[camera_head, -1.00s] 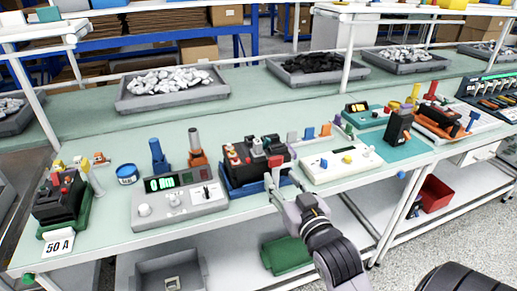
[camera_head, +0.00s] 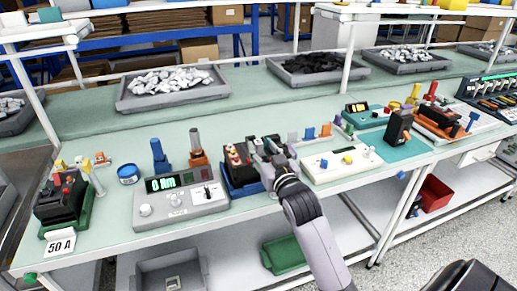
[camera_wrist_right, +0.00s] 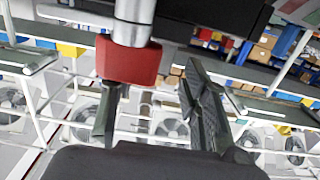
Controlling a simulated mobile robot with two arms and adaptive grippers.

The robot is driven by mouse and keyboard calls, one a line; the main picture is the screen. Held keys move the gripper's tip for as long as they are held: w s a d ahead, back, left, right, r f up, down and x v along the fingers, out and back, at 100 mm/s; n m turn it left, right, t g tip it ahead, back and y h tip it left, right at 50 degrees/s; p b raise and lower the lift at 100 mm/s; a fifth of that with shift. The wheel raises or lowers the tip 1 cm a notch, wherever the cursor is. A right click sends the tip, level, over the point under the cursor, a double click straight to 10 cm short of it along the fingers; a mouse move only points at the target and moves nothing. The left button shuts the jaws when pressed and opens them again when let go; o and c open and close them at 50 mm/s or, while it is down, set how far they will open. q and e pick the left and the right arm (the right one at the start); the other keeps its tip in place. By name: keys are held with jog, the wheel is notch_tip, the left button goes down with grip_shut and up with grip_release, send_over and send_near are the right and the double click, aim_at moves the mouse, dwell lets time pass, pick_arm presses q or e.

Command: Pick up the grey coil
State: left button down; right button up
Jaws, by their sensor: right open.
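A small grey upright piece (camera_head: 292,137), which may be the grey coil, stands at the back of a white board, left of a blue piece (camera_head: 310,133) and an orange piece (camera_head: 325,130). My right gripper (camera_head: 268,148) is open just left of it, over the right part of the black breaker unit on a blue base (camera_head: 241,180), and partly hides that unit. In the right wrist view, the two dark fingers (camera_wrist_right: 155,115) are apart. A red block (camera_wrist_right: 130,62) around a silver cylinder (camera_wrist_right: 133,22) shows close, above the gap. My left gripper is out of view.
A grey meter (camera_head: 180,203) with a green display stands left of the blue base. The white board (camera_head: 335,172) is close on the right. A grey cylinder on an orange base (camera_head: 196,145) and a blue piece (camera_head: 158,155) stand behind the meter. The bench front (camera_head: 110,245) has bare room.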

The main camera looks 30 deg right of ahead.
aim_at(260, 146)
jog(key=x, duration=0.4)
jog(key=shift+w+f, duration=0.1)
jog(key=shift+a, duration=0.1)
jog(key=shift+c, duration=0.2)
grip_shut()
